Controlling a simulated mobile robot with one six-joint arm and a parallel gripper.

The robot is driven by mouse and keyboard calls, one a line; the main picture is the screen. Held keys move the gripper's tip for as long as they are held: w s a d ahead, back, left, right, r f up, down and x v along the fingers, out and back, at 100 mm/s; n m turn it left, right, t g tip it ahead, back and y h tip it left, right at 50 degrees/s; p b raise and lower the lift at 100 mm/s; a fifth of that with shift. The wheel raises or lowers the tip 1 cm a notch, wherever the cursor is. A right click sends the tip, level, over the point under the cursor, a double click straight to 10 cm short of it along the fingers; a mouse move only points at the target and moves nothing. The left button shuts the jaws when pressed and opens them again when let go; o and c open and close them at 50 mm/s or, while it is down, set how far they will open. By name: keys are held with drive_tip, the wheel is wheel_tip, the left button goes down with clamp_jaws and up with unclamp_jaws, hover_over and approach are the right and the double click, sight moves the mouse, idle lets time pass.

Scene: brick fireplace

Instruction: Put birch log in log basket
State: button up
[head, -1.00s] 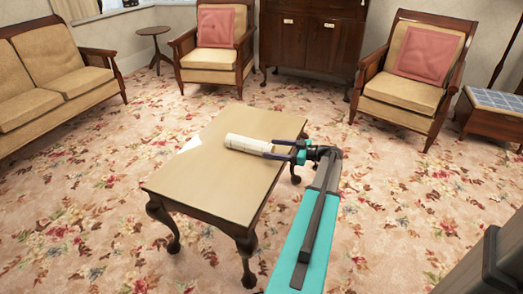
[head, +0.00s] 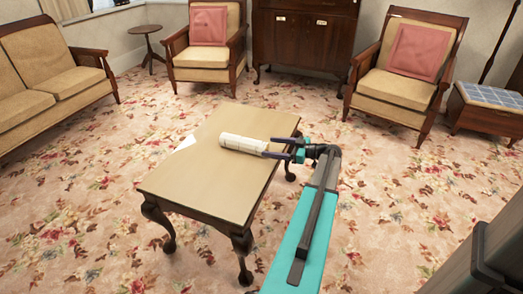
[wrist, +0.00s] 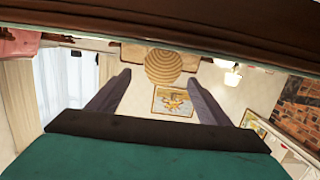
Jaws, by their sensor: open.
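The birch log (head: 242,143) is a pale, whitish cylinder lying on its side on the wooden table (head: 190,187), near the far right edge. My gripper (head: 268,148) is at the log's right end, low over the table, with its fingers apart. In the wrist view the log's ringed round end (wrist: 162,66) shows between the two open fingertips (wrist: 157,75). I cannot tell whether the fingers reach past the log's end or touch it. I see no log basket in these views.
Armchairs (head: 407,85), a sofa (head: 38,95), a cabinet (head: 304,45) and a footstool (head: 488,108) stand around open patterned carpet. A brick wall (wrist: 297,100) shows in the wrist view.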

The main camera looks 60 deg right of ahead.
drive_tip(key=shift+w+d+r+h+p, duration=0.15)
drive_tip(key=shift+w+r+p, duration=0.15)
drive_tip(key=shift+r, duration=0.2)
drive_tip(key=shift+w+d+r+h+p, duration=0.15)
drive_tip(key=shift+r+p, duration=0.15)
drive_tip(key=shift+r, duration=0.2)
drive_tip(key=w+d+r+m+t+h, duration=0.2)
drive_tip(key=d+r+m+h, duration=0.9)
drive_tip(key=d, duration=0.5)
drive_tip(key=s+d+r+m+g+h+p, duration=0.1)
drive_tip(key=s+d+r+m+g+h, duration=0.1)
drive_tip(key=s+d+m+g+h, duration=0.35)
drive_tip(key=s+d+r+m+g+h+p, duration=0.1)
drive_tip(key=s+d+r+m+g+h, duration=0.15)
drive_tip(key=d+m+g, duration=0.6)
drive_tip(key=w+a+f+m+y, duration=0.2)
drive_tip(key=a+f+m+y, duration=0.7)
drive_tip(key=a, duration=0.3)
drive_tip(key=w+a+y, duration=0.2)
drive_tip(key=w+a, duration=0.1)
drive_tip(key=a, duration=0.3)
drive_tip(key=w+a+r+m+t+y+p, duration=0.1)
drive_tip(key=w+a+y, duration=0.2)
drive_tip(key=a, duration=0.4)
drive_tip(key=w+a+r+m+t+y, duration=0.1)
drive_tip(key=w+a+y, duration=0.1)
drive_tip(key=a, duration=0.5)
drive_tip(key=shift+w+r+y+p, duration=0.25)
drive_tip(key=shift+w+y+p, duration=0.15)
drive_tip(key=shift+y, duration=0.1)
